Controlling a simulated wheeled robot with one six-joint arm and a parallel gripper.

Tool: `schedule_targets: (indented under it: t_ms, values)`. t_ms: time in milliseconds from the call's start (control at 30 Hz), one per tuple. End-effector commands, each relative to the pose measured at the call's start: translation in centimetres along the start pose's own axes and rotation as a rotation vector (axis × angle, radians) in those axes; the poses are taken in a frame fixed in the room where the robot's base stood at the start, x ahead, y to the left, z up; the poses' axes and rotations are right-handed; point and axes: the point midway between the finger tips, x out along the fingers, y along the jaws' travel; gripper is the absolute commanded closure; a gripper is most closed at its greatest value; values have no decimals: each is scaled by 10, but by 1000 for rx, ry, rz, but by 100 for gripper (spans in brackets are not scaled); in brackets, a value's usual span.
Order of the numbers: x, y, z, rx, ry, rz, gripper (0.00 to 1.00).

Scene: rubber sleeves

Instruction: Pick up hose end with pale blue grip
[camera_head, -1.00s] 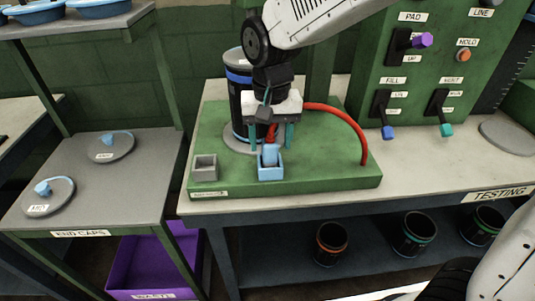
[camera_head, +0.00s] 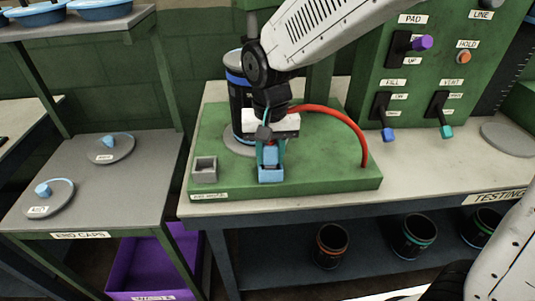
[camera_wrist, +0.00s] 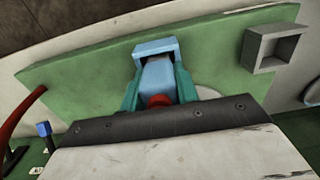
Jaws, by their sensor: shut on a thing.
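The hose end has a pale blue grip (camera_head: 270,156) and stands in a pale blue square holder (camera_head: 271,176) on the green board. My gripper (camera_head: 270,153) is shut on the grip from above, with a teal finger on each side. In the wrist view the grip (camera_wrist: 158,80) lies between my two fingers, with its far end at the blue holder (camera_wrist: 156,47). A red collar (camera_wrist: 159,100) shows on the near end of the grip. The red hose (camera_head: 343,125) arcs from behind my gripper to the right side of the board.
An empty grey square holder (camera_head: 204,169) is to the left on the green board (camera_head: 325,177). A black cylinder with a blue band (camera_head: 236,93) stands close behind my gripper. A green panel with levers (camera_head: 420,75) rises at the right.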

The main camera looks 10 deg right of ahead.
Motion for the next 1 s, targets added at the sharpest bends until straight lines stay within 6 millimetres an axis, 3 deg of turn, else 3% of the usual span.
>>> schedule_targets:
  t_ms: [167, 367, 800, 1000]
  values:
    - [-11, 0, 0, 0, 2, -1, 94]
    - [-38, 1, 3, 0, 3, -2, 94]
    - [-45, 32, 107, -2, 3, -2, 94]
    - [-48, 41, 139, -2, 1, -1, 94]
